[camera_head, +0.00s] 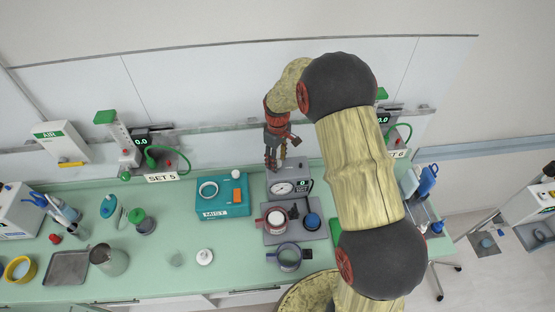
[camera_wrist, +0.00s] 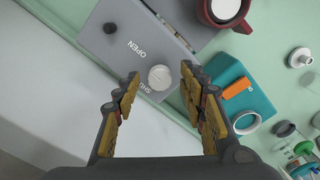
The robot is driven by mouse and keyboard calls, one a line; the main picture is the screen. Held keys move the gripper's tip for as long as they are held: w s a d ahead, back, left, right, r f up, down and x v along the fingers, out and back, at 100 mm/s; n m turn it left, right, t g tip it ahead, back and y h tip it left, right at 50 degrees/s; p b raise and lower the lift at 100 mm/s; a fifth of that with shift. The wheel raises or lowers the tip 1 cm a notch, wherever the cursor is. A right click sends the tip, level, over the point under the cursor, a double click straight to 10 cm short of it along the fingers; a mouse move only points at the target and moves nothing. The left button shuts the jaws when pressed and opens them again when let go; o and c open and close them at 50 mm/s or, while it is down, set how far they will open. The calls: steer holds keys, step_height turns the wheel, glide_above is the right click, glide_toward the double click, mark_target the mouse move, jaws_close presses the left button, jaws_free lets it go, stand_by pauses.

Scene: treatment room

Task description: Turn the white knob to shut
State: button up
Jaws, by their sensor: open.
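The white knob (camera_wrist: 159,78) is round and sits on top of a grey box (camera_wrist: 125,40). The word OPEN is printed on one side of it and SHUT, partly hidden, near the other. Which mark the knob points to, I cannot tell. My gripper (camera_wrist: 160,71) is open and empty, with one yellow-padded finger to each side of the knob in the wrist view; whether they touch it is unclear. In the head view my gripper (camera_head: 275,163) points down at the back of the grey box (camera_head: 288,172) with its dial, and the knob cannot be made out there.
A teal MIST box (camera_head: 222,208) stands left of the grey box. A red mug (camera_head: 275,217) and a blue round item (camera_head: 312,222) stand in front, with a grey-blue mug (camera_head: 289,257) nearer. The wall panel (camera_head: 200,90) rises behind.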

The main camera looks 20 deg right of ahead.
steer(key=c, duration=0.3)
steer(key=c, duration=0.8)
